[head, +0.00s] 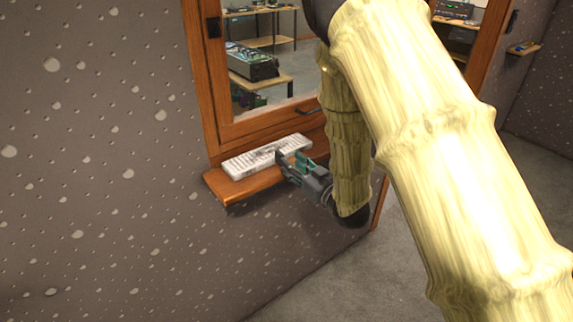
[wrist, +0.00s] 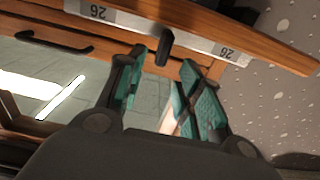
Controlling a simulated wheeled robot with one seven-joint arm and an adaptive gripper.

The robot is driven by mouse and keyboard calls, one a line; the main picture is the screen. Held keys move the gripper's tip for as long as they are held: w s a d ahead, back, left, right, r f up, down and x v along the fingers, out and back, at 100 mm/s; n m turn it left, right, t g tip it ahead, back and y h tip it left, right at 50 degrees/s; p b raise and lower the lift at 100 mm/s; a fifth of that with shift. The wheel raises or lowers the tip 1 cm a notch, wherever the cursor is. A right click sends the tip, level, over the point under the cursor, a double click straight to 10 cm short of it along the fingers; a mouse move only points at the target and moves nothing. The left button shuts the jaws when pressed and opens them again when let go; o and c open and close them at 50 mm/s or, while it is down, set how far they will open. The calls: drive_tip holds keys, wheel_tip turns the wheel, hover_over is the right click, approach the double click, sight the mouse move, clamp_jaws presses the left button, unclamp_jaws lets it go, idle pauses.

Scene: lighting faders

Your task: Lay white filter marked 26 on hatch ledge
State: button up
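The white filter (head: 250,163) lies flat along the wooden hatch ledge (head: 226,190), below the hatch frame. In the wrist view the filter's pale edge (wrist: 125,19) carries the number 26 near both ends, and a dark upright tab (wrist: 165,45) stands at its middle. The ledge (wrist: 285,57) shows along the filter's outer side. My gripper (head: 291,164) is at the filter's near side, beside its middle. In the wrist view my gripper (wrist: 164,66) has its teal-padded fingers apart, with nothing between the pads. The tab is just past the fingertips; I cannot tell whether they touch it.
The hatch's wooden frame (head: 205,75) and dark handle (head: 309,111) are behind the ledge. Through the opening, a bench (head: 262,82) with dark equipment shows. The speckled wall (head: 100,180) lies left, and a small shelf (head: 523,48) hangs far right.

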drive_tip(key=b+v, duration=0.2)
drive_tip(key=v, duration=0.4)
drive_tip(key=s+d+f+m+g+h, duration=0.2)
drive_tip(key=s+d+f+h, duration=0.15)
drive_tip(key=f, duration=0.55)
drive_tip(key=s+d+f+m+g+h, duration=0.1)
drive_tip(key=s+d+f+g+h, duration=0.15)
drive_tip(key=s+f, duration=0.45)
drive_tip(key=s+d+f+m+g+h, duration=0.1)
drive_tip(key=s+d+f+m+h, duration=0.2)
drive_tip(key=f, duration=0.8)
drive_tip(key=s+d+f+g, duration=0.2)
drive_tip(key=s+f+g, duration=0.1)
drive_tip(key=s, duration=0.6)
drive_tip(key=s+d+f+m+g+h, duration=0.1)
drive_tip(key=s+d+f+g, duration=0.1)
drive_tip(key=s+f, duration=0.4)
drive_tip(key=s+d+f+g, duration=0.3)
drive_tip(key=s+f+g, duration=0.1)
drive_tip(key=s, duration=0.9)
drive_tip(key=shift+s+f+m+h, duration=0.3)
drive_tip(key=shift+f, duration=0.1)
